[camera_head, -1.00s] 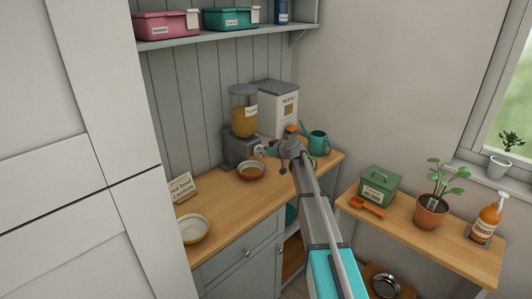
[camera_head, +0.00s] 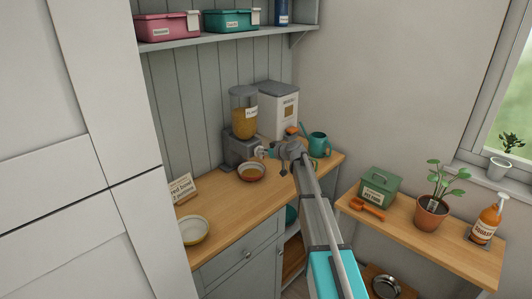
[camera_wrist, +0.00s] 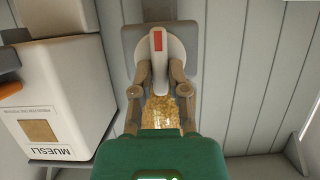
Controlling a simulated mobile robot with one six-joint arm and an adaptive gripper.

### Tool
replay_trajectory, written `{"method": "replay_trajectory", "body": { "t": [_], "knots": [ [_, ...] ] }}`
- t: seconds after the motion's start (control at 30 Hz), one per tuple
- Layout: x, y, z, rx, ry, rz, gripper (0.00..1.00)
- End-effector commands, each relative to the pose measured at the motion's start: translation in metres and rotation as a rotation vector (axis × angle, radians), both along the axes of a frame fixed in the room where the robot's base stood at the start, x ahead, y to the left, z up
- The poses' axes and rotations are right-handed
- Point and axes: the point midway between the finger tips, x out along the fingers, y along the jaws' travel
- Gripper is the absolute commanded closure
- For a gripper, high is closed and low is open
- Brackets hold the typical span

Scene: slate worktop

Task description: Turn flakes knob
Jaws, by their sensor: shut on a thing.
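The flakes dispenser has a clear hopper of golden flakes (camera_head: 244,122) on a grey base (camera_head: 236,150), against the panelled wall. Its white knob (camera_wrist: 158,48) with a red mark fills the middle of the wrist view, in front of a pale disc. My gripper (camera_wrist: 158,68) has a finger on each side of the knob and is shut on it. In the head view my gripper (camera_head: 268,152) reaches the dispenser from the right. Flakes (camera_wrist: 162,112) also show between my fingers.
The muesli container (camera_head: 279,112) stands close right of the dispenser; it also shows in the wrist view (camera_wrist: 55,100). A teal watering can (camera_head: 319,144) is behind my arm. A yellowish bowl (camera_head: 194,230) and a sign (camera_head: 182,188) stand on the left counter.

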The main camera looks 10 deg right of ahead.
Motion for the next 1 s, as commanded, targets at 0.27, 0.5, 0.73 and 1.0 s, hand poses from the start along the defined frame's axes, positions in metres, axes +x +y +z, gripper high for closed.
{"method": "replay_trajectory", "body": {
  "t": [0.27,0.5,0.73,1.0],
  "knots": [
    [0.0052,-0.0023,-0.0003,0.095,0.063,-0.005,1.0],
    [0.0073,-0.0031,-0.0018,0.245,0.17,-0.004,1.0],
    [0.0092,-0.0048,-0.0036,0.421,0.296,-0.004,1.0],
    [0.0106,-0.0059,-0.0062,0.63,0.447,-0.003,1.0]
  ]
}}
